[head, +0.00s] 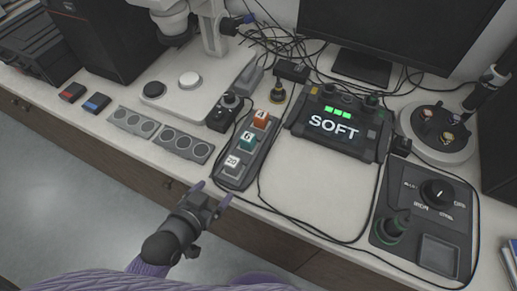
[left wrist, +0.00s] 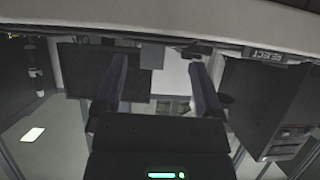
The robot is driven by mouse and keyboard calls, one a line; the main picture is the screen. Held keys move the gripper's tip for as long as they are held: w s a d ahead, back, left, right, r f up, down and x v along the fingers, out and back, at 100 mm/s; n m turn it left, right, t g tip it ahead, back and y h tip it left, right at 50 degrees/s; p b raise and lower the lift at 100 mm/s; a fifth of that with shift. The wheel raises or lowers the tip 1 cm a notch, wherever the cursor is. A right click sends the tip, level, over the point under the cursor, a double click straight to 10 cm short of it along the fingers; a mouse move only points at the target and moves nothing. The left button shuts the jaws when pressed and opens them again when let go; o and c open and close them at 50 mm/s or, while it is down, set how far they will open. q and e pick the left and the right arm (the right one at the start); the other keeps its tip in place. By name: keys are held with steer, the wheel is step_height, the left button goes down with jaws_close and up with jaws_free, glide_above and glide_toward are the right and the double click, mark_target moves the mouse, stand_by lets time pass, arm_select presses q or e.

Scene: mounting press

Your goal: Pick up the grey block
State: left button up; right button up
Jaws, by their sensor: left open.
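The pale grey block (head: 232,162), marked 20, sits at the near end of a dark narrow rack (head: 234,181). In the same rack, a teal block (head: 248,139) marked 6 and an orange block (head: 261,119) marked 4 stand behind it. My left gripper (head: 212,194) is open and empty in front of the table's near edge, just short of the rack's near end and apart from the grey block. Its two fingers also show in the left wrist view (left wrist: 158,65), where I cannot make out the grey block. My right gripper is not in view.
Two grey trays with round wells (head: 184,145) lie left of the rack. A console reading SOFT (head: 334,123) stands to its right, with a dial panel (head: 435,205) farther right. A black cable loops over the otherwise clear tabletop (head: 300,190) between rack and panel.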

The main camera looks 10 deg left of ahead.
mark_target(236, 158)
arm_select(q)
steer(key=shift+t+h, duration=0.3)
steer(key=shift+t, duration=0.2)
steer(key=w+d+r, duration=0.1)
steer(key=w+r, duration=0.1)
steer(key=r, duration=0.1)
steer(key=shift+w+d, duration=0.1)
steer(key=shift+d, duration=0.3)
steer(key=b+x, duration=0.1)
steer(key=x, duration=0.1)
steer(key=b+x, duration=0.1)
steer(key=x, duration=0.2)
steer(key=b+x, duration=0.1)
steer(key=x, duration=0.2)
steer(key=shift+w+a+f+b, duration=0.1)
steer(key=shift+w+a+b, duration=0.15)
steer(key=shift+b, duration=0.1)
steer(key=shift+d, duration=0.1)
jaws_close()
